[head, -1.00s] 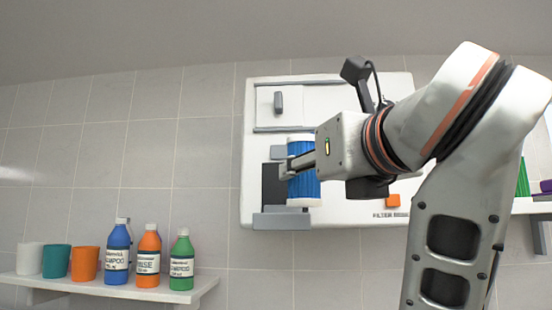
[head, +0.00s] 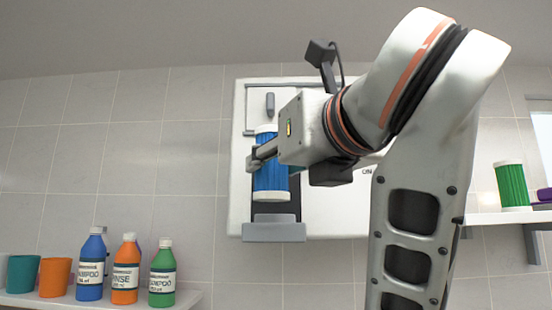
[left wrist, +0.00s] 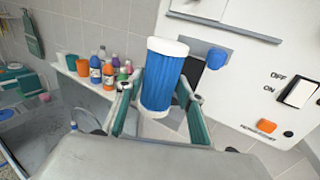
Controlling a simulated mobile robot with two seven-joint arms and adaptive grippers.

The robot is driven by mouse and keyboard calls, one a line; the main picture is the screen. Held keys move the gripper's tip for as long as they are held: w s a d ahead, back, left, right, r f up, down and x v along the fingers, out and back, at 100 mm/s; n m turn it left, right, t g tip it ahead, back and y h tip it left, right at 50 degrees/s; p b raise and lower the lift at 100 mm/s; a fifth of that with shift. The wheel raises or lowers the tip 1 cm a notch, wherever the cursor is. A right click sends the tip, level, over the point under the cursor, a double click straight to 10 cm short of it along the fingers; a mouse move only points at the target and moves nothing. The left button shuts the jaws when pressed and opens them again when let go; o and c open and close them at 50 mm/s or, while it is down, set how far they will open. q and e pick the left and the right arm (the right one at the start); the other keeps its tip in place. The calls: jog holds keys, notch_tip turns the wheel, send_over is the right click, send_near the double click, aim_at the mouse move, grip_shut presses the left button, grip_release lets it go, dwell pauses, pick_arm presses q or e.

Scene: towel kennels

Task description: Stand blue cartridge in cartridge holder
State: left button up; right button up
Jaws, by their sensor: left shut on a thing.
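The blue cartridge (head: 270,178), a ribbed cylinder with white end caps, is upright in my left gripper (head: 257,160). The fingers are shut around its middle. In the left wrist view the cartridge (left wrist: 163,82) stands between the two fingers (left wrist: 160,108). The cartridge holder appears to be the dark recess with a grey ledge (head: 274,231) low on the white wall panel. In the head view the cartridge covers the upper recess, and its lower end shows above the ledge. I cannot tell how deep it is relative to the recess. My right gripper is not in view.
The white panel (head: 335,215) carries a blue knob (left wrist: 217,58), a switch (left wrist: 299,93) and an orange button (left wrist: 265,126). Bottles and cups stand on a left shelf (head: 190,299). A green ribbed cylinder (head: 512,186) stands on a right shelf (head: 490,217).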

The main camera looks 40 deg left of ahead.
pick_arm(q)
jog(key=shift+w+a+f, duration=0.15)
jog(key=shift+w+a, duration=0.75)
jog(key=shift+w, duration=0.15)
jog(key=shift+w+a+f, duration=0.2)
jog(key=shift+w+a, duration=0.75)
jog(key=shift+w, duration=0.15)
jog(key=shift+w+a+f, duration=0.15)
jog(key=shift+w+a, duration=0.75)
jog(key=shift+w, duration=0.15)
jog(key=shift+d+f+b, duration=0.1)
jog(key=shift+f+b, duration=0.45)
jog(key=shift+f, duration=0.4)
jog(key=o, duration=1.2)
jog(key=shift+o, duration=0.2)
jog(key=v, duration=0.7)
jog(key=shift+d, duration=0.25)
